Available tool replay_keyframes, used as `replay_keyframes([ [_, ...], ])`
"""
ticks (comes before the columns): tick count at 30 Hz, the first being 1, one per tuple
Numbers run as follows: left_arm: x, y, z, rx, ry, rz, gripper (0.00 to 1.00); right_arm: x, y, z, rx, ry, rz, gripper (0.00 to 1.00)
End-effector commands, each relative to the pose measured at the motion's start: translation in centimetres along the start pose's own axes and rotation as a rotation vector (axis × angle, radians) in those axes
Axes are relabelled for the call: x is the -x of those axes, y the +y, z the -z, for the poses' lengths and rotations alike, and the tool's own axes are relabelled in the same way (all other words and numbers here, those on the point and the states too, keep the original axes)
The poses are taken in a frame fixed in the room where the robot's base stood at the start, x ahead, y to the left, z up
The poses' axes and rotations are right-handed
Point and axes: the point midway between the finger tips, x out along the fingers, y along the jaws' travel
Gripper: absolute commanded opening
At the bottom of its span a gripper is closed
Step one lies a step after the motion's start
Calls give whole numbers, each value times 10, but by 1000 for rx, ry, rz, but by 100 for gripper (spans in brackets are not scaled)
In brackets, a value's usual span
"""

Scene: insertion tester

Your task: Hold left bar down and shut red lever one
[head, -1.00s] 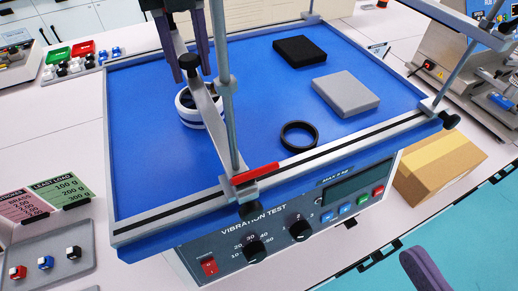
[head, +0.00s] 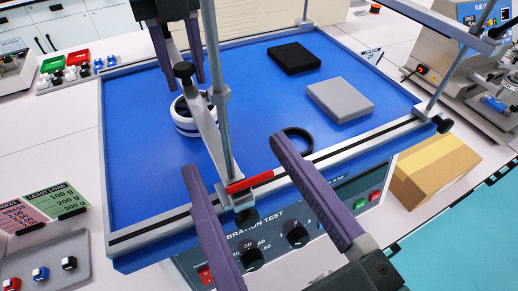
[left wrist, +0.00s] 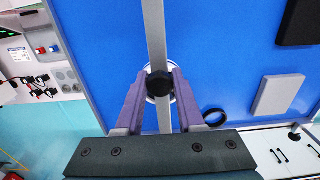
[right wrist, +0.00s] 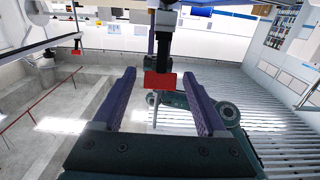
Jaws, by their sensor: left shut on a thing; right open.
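The left bar (head: 207,126) is a grey strip crossing above a white cup with dark bands (head: 184,126) on the blue plate. Its black knob (head: 184,71) is between the fingertips of my left gripper (head: 185,84), which is shut on it. The knob also shows between the fingers in the left wrist view (left wrist: 159,84). The red lever (head: 250,182) sticks out rightward from the clamp at the post's foot on the front rail. My right gripper (head: 234,157) is open, its fingers on either side of the lever. In the right wrist view the lever's red end (right wrist: 160,80) shows between the fingertips, apart from both.
A black ring (head: 298,135), a grey block (head: 340,99) and a black block (head: 294,57) lie on the blue plate (head: 135,165). The upright post (head: 222,100) stands close by the bar. A control panel with knobs (head: 297,235) is below the front rail. A cardboard box (head: 435,168) stands right.

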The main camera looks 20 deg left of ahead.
Motion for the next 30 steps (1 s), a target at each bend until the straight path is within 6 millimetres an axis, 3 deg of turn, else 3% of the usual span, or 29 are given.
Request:
replay_keyframes([
  [7, -1, 1, -1, 1, -2, -1, 0, -1, 0, 0, 0, 0, 0, 74],
  [26, -1, 1, -1, 1, -2, -1, 0, 0, 0, 0, 0, 0, -1, 3],
  [30, 0, 1, -1, 1, -2, -1, 0, 0, 0, 0, 0, -1, -1, 0],
])
